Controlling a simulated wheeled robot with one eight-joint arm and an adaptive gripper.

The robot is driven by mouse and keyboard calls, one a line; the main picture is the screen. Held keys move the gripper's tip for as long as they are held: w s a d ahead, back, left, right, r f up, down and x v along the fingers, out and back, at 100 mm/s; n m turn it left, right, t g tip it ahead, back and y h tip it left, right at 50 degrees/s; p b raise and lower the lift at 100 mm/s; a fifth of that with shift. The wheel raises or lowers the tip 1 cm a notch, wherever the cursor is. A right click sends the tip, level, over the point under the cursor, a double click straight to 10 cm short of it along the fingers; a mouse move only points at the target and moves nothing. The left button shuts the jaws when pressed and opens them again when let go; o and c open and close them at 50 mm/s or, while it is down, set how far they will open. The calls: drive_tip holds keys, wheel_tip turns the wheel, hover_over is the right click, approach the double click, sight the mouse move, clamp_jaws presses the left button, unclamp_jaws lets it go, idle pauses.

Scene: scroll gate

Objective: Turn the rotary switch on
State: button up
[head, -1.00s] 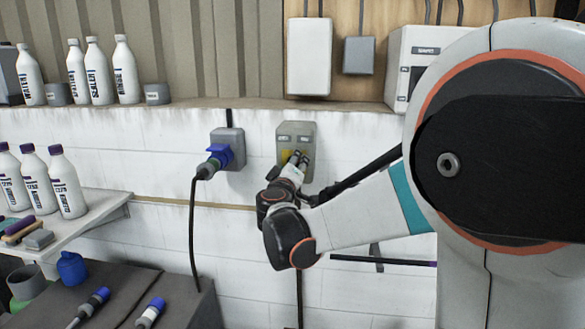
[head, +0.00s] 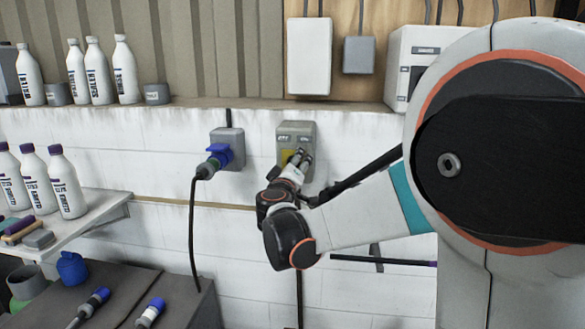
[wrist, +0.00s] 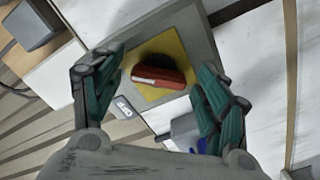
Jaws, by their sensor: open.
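The rotary switch is a red handle (wrist: 160,75) on a yellow plate (wrist: 182,42), set on a grey wall box (head: 296,129). My gripper (wrist: 160,95) is open, with one finger on each side of the handle and gaps between. In the head view my gripper (head: 298,158) is in front of the box and hides the red handle; only part of the yellow plate shows.
A grey socket box (head: 230,137) with a blue plug (head: 219,155) and hanging cable is left of the switch box. A ledge (head: 190,104) with white bottles (head: 98,72) runs above.

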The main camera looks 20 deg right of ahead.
drive_tip(key=v, duration=1.2)
drive_tip(key=s+d+f+m+g+y+b, duration=0.2)
drive_tip(key=s+f+m+g+y+b, duration=0.25)
drive_tip(key=s+f, duration=0.9)
drive_tip(key=s+a+f+n+g+y+b, duration=0.1)
drive_tip(key=s+a+f+g+y+b, duration=0.2)
drive_tip(key=s+a+f, duration=0.7)
drive_tip(key=shift+s+f+y+b, duration=0.6)
drive_tip(key=shift+s+y+b, duration=0.15)
drive_tip(key=shift+y+b, duration=0.45)
drive_tip(key=shift+n, duration=0.25)
